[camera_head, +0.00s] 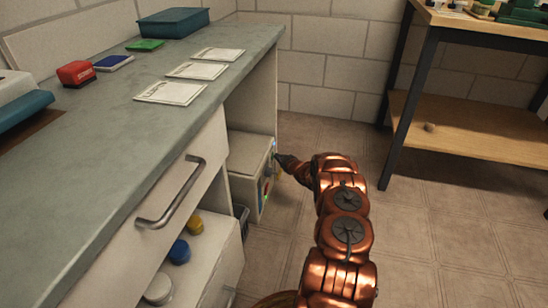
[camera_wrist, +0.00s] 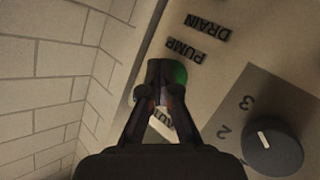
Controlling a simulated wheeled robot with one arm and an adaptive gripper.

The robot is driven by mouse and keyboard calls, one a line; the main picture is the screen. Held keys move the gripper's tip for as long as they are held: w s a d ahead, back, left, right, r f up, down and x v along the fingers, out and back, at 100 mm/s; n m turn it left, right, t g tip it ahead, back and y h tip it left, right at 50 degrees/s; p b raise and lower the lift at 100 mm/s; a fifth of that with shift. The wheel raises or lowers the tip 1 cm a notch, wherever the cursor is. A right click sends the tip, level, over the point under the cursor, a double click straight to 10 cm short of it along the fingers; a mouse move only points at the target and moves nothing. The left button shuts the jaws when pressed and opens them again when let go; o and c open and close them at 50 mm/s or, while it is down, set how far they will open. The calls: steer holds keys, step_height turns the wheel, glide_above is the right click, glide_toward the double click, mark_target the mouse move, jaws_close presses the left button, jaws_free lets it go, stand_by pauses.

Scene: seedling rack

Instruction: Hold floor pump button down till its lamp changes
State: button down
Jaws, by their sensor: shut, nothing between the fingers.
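A pale control box (camera_head: 248,157) stands low, under the counter's far end, its panel facing right. My gripper (camera_head: 280,158) is at that panel, at the end of my copper arm. In the wrist view my gripper (camera_wrist: 158,92) is shut and empty, its tips over a round green button (camera_wrist: 179,72). The word PUMP (camera_wrist: 185,51) is printed beside this button. The tips hide much of the button; I cannot tell whether they press it. No lamp can be made out clearly.
A black dial (camera_wrist: 272,147) with numbers is right of my gripper. The word DRAIN (camera_wrist: 209,28) is printed above PUMP. The grey counter (camera_head: 150,125) runs along the left, with an open drawer-like space holding lids below. A wooden shelf rack (camera_head: 470,118) stands right; floor between is clear.

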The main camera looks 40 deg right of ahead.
steer(key=shift+s+d, duration=0.5)
steer(key=shift+s, duration=0.15)
steer(key=s+d, duration=0.1)
steer(key=s, duration=0.1)
steer(key=s+d, duration=0.2)
steer(key=shift+s, duration=0.1)
stand_by(0.4)
steer(key=shift+a, duration=0.1)
stand_by(0.7)
